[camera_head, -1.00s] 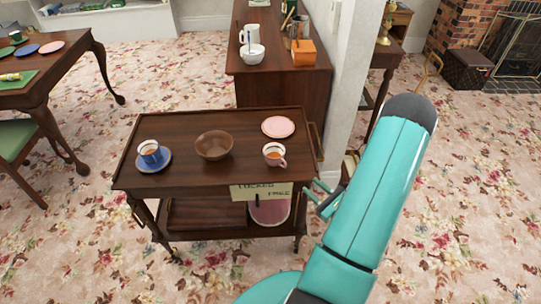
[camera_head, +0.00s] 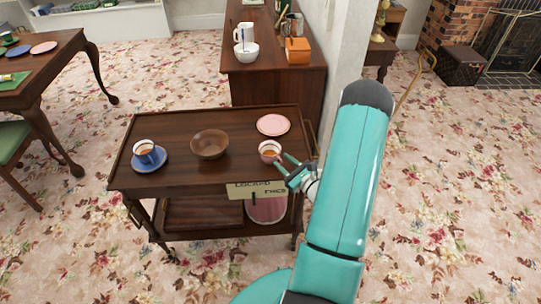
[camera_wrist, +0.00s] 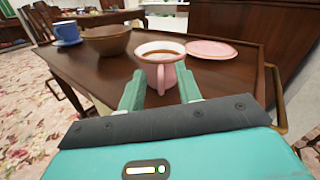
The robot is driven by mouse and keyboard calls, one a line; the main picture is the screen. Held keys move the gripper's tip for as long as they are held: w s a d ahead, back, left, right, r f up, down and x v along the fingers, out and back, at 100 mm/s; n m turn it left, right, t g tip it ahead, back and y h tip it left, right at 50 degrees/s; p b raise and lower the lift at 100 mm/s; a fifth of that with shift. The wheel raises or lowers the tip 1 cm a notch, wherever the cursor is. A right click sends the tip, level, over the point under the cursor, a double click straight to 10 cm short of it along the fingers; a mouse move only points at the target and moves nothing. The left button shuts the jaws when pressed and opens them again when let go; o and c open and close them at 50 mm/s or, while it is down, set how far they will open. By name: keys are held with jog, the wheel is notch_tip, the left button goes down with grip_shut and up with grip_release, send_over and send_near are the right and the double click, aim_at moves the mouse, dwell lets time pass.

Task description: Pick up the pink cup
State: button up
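The pink cup (camera_head: 269,151) stands upright near the front right of the trolley top, with brown liquid in it. In the wrist view the pink cup (camera_wrist: 160,64) is straight ahead, its handle pointing toward me between the fingers. My gripper (camera_head: 284,165) is at the cup's right front side. In the wrist view my gripper (camera_wrist: 160,92) is open, with one green finger on each side of the handle. I cannot tell whether either finger touches the cup.
The trolley top (camera_head: 180,178) also holds a brown bowl (camera_head: 209,144), a blue cup (camera_head: 145,151) on a blue saucer (camera_head: 151,161), and a pink saucer (camera_head: 273,125). A paper sign (camera_head: 256,189) hangs at the trolley's front. A sideboard (camera_head: 277,92) stands behind.

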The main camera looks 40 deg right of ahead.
jog(key=shift+w, duration=0.45)
jog(key=shift+c, duration=0.4)
grip_shut()
jog(key=shift+d+r, duration=0.1)
jog(key=shift+r, duration=0.05)
